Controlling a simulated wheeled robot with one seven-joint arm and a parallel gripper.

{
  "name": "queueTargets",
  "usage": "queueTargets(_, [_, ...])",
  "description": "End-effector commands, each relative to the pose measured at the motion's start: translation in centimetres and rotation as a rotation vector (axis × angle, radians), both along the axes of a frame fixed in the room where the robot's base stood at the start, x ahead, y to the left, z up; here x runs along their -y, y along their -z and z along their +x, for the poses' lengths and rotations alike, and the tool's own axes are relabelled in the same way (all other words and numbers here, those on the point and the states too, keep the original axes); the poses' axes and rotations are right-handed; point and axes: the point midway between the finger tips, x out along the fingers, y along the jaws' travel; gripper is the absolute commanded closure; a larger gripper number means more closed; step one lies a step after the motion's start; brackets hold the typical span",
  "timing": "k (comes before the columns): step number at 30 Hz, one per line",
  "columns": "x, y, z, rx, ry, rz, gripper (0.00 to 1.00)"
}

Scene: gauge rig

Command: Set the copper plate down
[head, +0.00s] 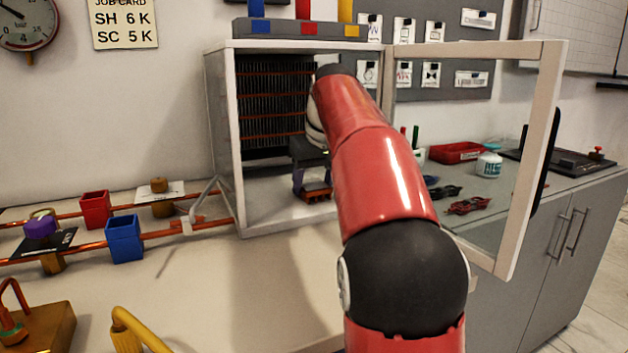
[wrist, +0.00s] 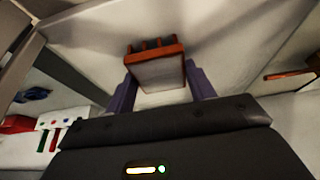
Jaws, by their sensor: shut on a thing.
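The copper plate (head: 318,194) is a small copper-coloured piece with a grey face and short prongs. It is inside the open white cabinet (head: 222,150), low and close to the cabinet floor; I cannot tell whether it touches. My gripper (head: 311,183) reaches in from the front, with purple fingers shut on the plate. In the wrist view the plate (wrist: 157,69) sits between both fingers of my gripper (wrist: 160,80), prongs pointing away from the palm. My red arm hides part of the cabinet's right side and opening.
A dark finned rack with copper bars (head: 275,100) fills the cabinet's back. The glass door (head: 548,130) stands open on the right. Copper pipes (head: 210,222) with red (head: 95,210) and blue (head: 124,239) boxes lie left.

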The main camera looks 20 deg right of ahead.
Motion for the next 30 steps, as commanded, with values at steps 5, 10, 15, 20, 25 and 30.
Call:
queueTargets(5, [0.0, 0.1, 0.0, 0.000, 0.000, 0.000, 0.29])
queueTargets(10, [0.0, 0.1, 0.0, 0.000, 0.000, 0.000, 0.24])
queueTargets(15, [0.0, -0.1, 0.0, 0.000, 0.000, 0.000, 0.24])
queueTargets(20, [0.1, -1.8, -0.5, 0.003, 0.001, -0.001, 0.24])
queueTargets(25, [0.0, -1.1, -4.5, 0.003, 0.003, 0.000, 0.24])
queueTargets(30, [0.0, -1.1, -8.3, 0.002, 0.002, 0.001, 0.24])
